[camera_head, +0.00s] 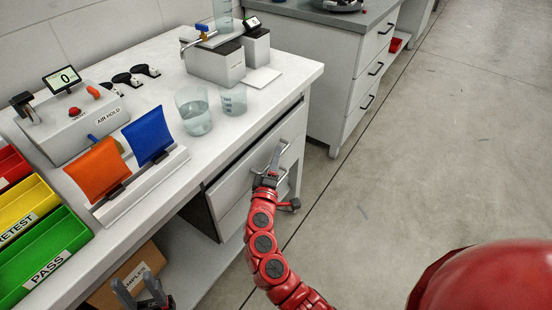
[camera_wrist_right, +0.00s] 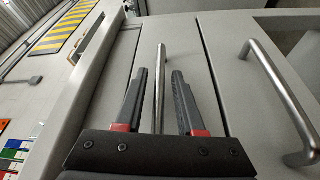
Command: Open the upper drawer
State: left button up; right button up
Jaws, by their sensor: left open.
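The upper drawer (camera_head: 233,182) is a light grey front under the white bench top; it also shows in the right wrist view (camera_wrist_right: 118,85), where it looks about flush with the panel beside it. Its bar handle (camera_wrist_right: 160,90) runs between the fingers of my right gripper (camera_wrist_right: 160,76), which are apart with a gap on each side of the bar. In the head view my right gripper (camera_head: 274,160) is at the drawer front and hides part of the handle. My left gripper (camera_head: 135,284) is open and empty at the bottom edge, below the bench.
A second handle (camera_wrist_right: 280,100) sits on the neighbouring lower drawer front. A cardboard box (camera_head: 128,275) lies below.

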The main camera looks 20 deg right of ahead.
grip_shut()
jog(key=shift+f, duration=0.1)
dwell(1.1)
